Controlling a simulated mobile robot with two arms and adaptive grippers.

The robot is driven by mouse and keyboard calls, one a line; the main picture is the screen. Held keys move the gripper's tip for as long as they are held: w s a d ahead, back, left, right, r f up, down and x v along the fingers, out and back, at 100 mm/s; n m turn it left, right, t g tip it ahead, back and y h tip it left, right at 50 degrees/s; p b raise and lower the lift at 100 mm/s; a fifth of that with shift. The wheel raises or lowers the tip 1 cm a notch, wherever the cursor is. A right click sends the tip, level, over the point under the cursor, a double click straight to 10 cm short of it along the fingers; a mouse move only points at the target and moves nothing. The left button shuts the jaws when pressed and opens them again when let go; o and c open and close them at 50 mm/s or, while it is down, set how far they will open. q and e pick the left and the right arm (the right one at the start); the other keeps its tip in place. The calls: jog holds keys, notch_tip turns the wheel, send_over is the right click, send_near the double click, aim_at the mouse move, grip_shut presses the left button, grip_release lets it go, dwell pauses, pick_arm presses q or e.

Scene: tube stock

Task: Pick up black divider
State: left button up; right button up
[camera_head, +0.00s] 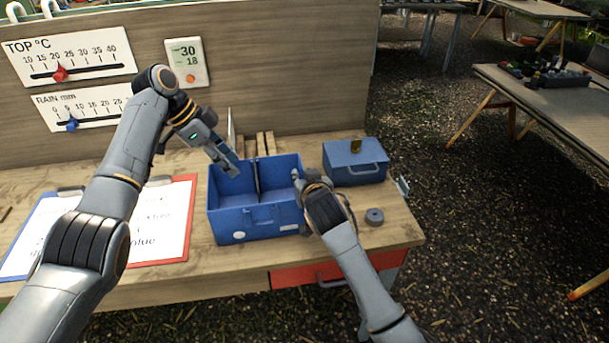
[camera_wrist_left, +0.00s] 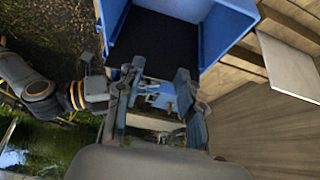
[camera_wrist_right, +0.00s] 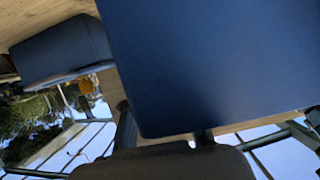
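The black divider (camera_head: 257,178) stands upright across the open blue bin (camera_head: 232,222), parting it into two compartments. My left gripper (camera_head: 234,168) is over the bin's left compartment, left of the divider. In the left wrist view its fingers (camera_wrist_left: 157,74) are apart, with nothing seen between them. A dark surface lies beyond them inside the bin (camera_wrist_left: 228,30); I cannot tell whether it is the divider. My right gripper (camera_head: 299,182) is at the bin's right wall. In the right wrist view, the blue wall (camera_wrist_right: 215,65) hides most of its fingers, so their closure is unclear.
A blue lidded box (camera_head: 353,172) stands right of the bin, with a grey round piece (camera_head: 374,216) in front of it. A red-edged clipboard (camera_head: 165,222) lies left. A panel with gauges (camera_head: 290,70) rises behind. A pale upright plate (camera_head: 231,128) stands behind the bin.

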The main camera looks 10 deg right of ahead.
grip_shut()
pick_arm(q)
jog(key=shift+c, duration=0.8)
jog(key=s+d+r+n+t+y, duration=0.2)
jog(key=d+n+y, duration=0.1)
jog(key=n, duration=0.6)
jog(key=s+d+r+n+t+y, duration=0.1)
jog(key=s+d+n+t+y, duration=0.15)
jog(key=n, duration=0.65)
jog(key=x, duration=1.1)
jog(key=shift+f, duration=0.25)
